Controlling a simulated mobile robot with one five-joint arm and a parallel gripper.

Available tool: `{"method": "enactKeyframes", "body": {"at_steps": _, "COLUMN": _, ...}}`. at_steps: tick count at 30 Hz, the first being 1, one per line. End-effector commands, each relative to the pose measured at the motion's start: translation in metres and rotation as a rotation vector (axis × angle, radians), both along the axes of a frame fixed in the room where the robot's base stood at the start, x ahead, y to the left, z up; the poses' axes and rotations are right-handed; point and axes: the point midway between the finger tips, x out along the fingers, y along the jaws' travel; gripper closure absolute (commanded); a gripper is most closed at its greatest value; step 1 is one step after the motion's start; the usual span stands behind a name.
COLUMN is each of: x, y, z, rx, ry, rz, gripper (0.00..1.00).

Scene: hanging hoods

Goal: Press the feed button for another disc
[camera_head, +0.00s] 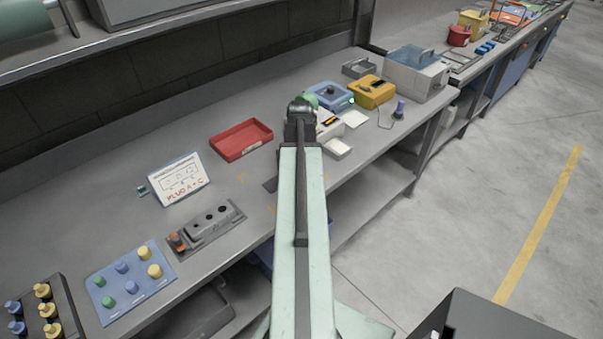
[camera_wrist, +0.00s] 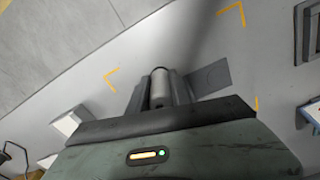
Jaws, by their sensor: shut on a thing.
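My gripper (camera_wrist: 160,88) is shut on a grey cylinder (camera_wrist: 160,84), seen between its two dark fingers in the wrist view. In the head view my gripper (camera_head: 301,108) is a dark shape above the bench, and the fingertips and the held cylinder cannot be made out there. Beyond it are a blue device (camera_head: 328,94) with a dark round top, a yellow box (camera_head: 373,91) and a white device (camera_head: 328,127) partly hidden by my arm. I cannot tell which part is the feed button. No disc can be made out clearly.
A red tray (camera_head: 240,140), a white sign (camera_head: 180,179), a grey holder (camera_head: 207,230) and a blue knob panel (camera_head: 128,282) are on the bench left of my arm. A dark square (camera_wrist: 210,77) lies among orange corner marks. A clear-lidded box (camera_head: 416,73) stands farther back.

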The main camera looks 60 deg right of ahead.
Motion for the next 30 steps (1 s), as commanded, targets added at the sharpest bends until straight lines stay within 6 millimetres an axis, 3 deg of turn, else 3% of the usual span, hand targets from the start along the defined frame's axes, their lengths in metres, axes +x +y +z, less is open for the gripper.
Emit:
{"method": "enactKeyframes", "body": {"at_steps": 14, "x": -0.002, "y": -0.001, "z": 0.006, "rx": 0.0, "ry": 0.0, "rz": -0.004, "gripper": 0.67}}
{"method": "enactKeyframes", "body": {"at_steps": 20, "x": -0.002, "y": -0.002, "z": 0.036, "rx": 0.0, "ry": 0.0, "rz": -0.004, "gripper": 0.67}}
{"method": "enactKeyframes", "body": {"at_steps": 30, "x": -0.003, "y": -0.002, "z": 0.111, "rx": 0.0, "ry": 0.0, "rz": -0.005, "gripper": 0.67}}
